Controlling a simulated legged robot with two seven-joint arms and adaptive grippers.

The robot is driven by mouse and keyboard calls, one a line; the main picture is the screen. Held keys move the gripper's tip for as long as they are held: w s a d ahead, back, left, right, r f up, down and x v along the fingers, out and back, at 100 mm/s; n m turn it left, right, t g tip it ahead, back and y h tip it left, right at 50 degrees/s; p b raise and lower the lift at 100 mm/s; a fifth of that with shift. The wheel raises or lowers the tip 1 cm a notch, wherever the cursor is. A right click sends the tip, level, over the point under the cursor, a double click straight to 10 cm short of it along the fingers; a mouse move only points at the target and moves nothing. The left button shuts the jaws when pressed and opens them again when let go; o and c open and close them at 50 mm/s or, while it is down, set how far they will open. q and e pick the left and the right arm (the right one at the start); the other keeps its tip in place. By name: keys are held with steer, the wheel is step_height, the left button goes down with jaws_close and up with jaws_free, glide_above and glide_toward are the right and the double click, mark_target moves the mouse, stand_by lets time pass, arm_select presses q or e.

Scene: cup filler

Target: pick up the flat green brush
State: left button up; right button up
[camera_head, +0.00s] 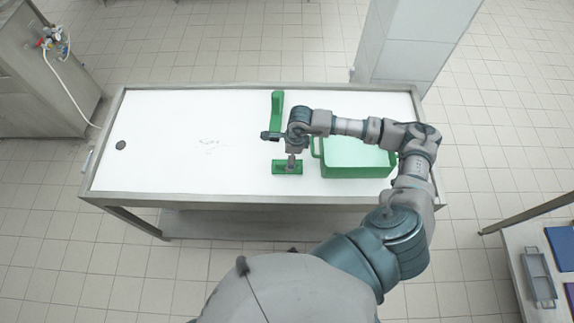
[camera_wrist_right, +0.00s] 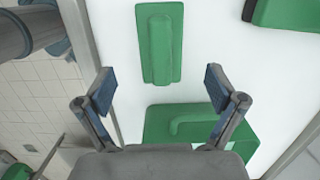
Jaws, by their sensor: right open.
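The flat green brush (camera_head: 279,169) lies near the front edge of the white table, with its long side along that edge. In the right wrist view the brush (camera_wrist_right: 160,45) lies beyond the fingertips, its raised grip along the middle. My right gripper (camera_head: 281,150) is above the table by the brush, partly covering it in the head view. In the right wrist view my right gripper (camera_wrist_right: 157,84) is open, its two fingers wide apart with nothing between them. The brush appears clear of both fingers. My left gripper is not in view.
A small dark disc (camera_head: 121,145) is at the left. The table's left half is mostly clear.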

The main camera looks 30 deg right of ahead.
mark_target(286, 163)
step_height(286, 163, down, 2)
steer(key=shift+w+a+f, duration=0.1)
steer(key=f, duration=0.1)
steer(key=f+p, duration=0.1)
steer(key=f, duration=0.3)
steer(key=shift+w+a+f, duration=0.25)
steer(key=c, duration=1.5)
steer(key=shift+r, duration=0.85)
steer(key=shift+s+a+r+b, duration=0.1)
steer(key=shift+s+r+b, duration=0.1)
steer(key=shift+r, duration=0.3)
steer(key=shift+s+a+r+b, duration=0.1)
steer(key=shift+r+b, duration=0.05)
steer(key=shift+r, duration=0.3)
steer(key=s+a+b, duration=0.1)
steer(key=s+a, duration=0.1)
steer(key=s, duration=0.2)
steer(key=s+a+r+b, duration=0.1)
steer(key=s+a, duration=0.1)
steer(key=s, duration=0.3)
steer(key=s+a, duration=0.2)
steer(key=s, duration=0.3)
steer(key=shift+a+r+b, duration=0.25)
steer(key=shift+r+b, duration=0.05)
steer(key=shift+b, duration=0.1)
